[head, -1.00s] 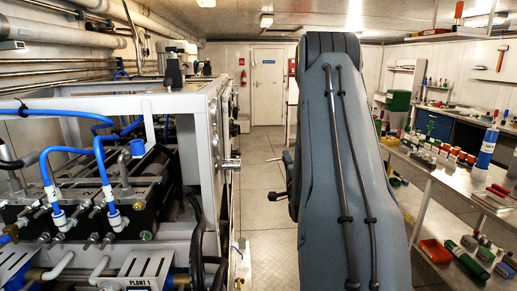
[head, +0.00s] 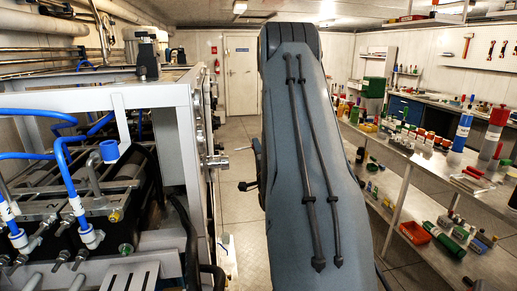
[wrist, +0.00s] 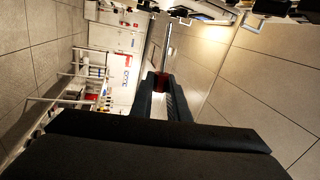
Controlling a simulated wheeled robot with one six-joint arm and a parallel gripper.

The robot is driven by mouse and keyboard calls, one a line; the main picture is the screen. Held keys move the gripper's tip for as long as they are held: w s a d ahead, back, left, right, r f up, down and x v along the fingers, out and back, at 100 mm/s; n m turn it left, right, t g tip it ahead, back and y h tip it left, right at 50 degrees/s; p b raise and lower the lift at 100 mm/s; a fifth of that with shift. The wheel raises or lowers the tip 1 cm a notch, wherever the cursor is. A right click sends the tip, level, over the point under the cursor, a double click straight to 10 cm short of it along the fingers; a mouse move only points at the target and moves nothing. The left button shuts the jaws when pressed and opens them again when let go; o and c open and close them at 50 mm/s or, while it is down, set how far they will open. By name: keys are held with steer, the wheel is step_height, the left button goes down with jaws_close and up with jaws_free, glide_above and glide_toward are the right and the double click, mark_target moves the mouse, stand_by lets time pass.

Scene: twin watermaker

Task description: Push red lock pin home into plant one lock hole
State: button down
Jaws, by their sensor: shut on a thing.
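In the head view, my grey arm stands in the middle, and the gripper's hold on the pin is hidden. The white plant frame (head: 180,98) is at the left, with a metal fitting (head: 216,162) on its aisle side. I cannot make out the lock hole.
Blue hoses (head: 65,175) and dark cylinders fill the plant at left. A bench (head: 405,160) with bottles and tools runs along the right, with an orange tray (head: 415,232) on its lower shelf. The aisle floor is open toward the far door (head: 241,75).

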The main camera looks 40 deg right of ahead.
steer(key=shift+w+a+f+b, duration=0.15)
steer(key=shift+w+a, duration=0.25)
steer(key=shift+a, duration=0.25)
steer(key=shift+w+a+b, duration=0.2)
steer(key=shift+w+a, duration=0.15)
steer(key=shift+a, duration=0.3)
steer(key=shift+w+a+f+b, duration=0.15)
steer(key=shift+w+a, duration=0.25)
steer(key=shift+a, duration=0.25)
steer(key=shift+w+a+f+b, duration=0.1)
steer(key=shift+w+a+b, duration=0.45)
steer(key=shift+a, duration=0.35)
steer(key=shift+w+a+f+b, duration=0.1)
steer(key=shift+w+a+b, duration=0.45)
steer(key=shift+a, duration=0.3)
stand_by(1.2)
steer(key=c, duration=1.6)
jaws_free()
steer(key=shift+b+v, duration=1.35)
steer(key=shift+v, duration=2.55)
